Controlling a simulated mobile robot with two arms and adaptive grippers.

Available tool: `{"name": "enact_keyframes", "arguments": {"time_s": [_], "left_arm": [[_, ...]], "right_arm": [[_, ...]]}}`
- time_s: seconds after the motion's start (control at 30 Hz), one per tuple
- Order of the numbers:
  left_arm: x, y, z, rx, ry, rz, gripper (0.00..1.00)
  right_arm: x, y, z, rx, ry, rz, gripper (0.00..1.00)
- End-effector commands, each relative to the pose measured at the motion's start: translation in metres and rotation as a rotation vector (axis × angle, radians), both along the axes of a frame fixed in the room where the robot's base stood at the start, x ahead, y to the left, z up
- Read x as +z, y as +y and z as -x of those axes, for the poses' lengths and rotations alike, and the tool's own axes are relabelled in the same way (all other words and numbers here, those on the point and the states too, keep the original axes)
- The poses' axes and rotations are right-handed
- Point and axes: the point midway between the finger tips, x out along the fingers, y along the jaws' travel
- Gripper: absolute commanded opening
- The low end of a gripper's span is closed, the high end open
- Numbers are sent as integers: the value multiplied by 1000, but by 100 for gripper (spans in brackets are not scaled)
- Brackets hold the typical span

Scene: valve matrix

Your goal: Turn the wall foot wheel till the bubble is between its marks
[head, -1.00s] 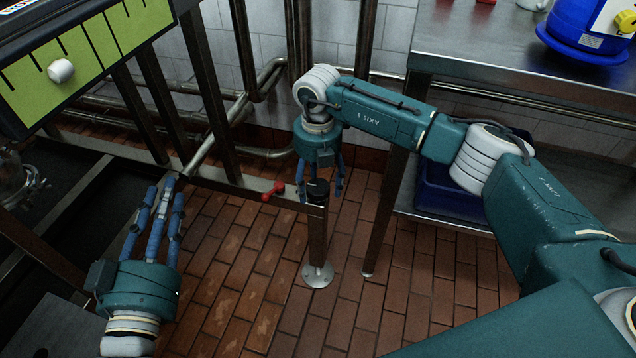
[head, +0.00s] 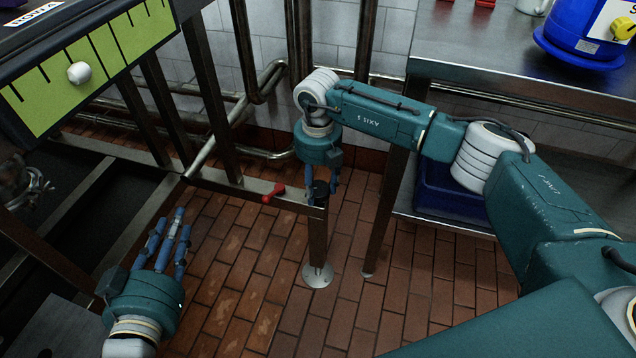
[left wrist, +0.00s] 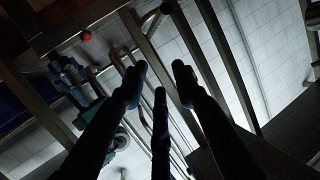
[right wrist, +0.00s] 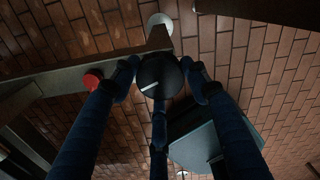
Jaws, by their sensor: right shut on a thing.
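The foot wheel (head: 320,190) is a small dark knob on top of a steel post at the end of the frame rail. My right gripper (head: 322,184) points down on it, its fingers closed around the knob. In the right wrist view the knob (right wrist: 160,75) shows as a dark disc with a white line, between the fingers. A green scale (head: 120,48) with black tick marks stands at the upper left, and its white bubble (head: 79,73) sits towards the left part. Which ticks are its marks I cannot tell. My left gripper (head: 172,232) is open and empty above the floor.
A red handle (head: 273,193) sits on the rail just left of the knob. A steel table (head: 480,60) with a blue container (head: 585,30) stands at the right. A blue crate (head: 450,195) lies below it. Pipes run along the wall behind.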

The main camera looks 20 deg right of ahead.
Motion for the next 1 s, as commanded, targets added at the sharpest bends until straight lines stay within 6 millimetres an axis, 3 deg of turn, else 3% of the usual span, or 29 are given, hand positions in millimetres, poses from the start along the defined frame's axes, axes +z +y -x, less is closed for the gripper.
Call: {"name": "enact_keyframes", "arguments": {"time_s": [0.2,0.5,1.0], "left_arm": [[-24,6,10,7,114,-28,28],[-45,11,21,13,209,-51,28],[-54,13,25,16,247,-59,28]], "right_arm": [[1,-1,0,205,0,2,19],[1,-1,0,490,0,1,19],[0,-1,0,899,0,2,19]]}}
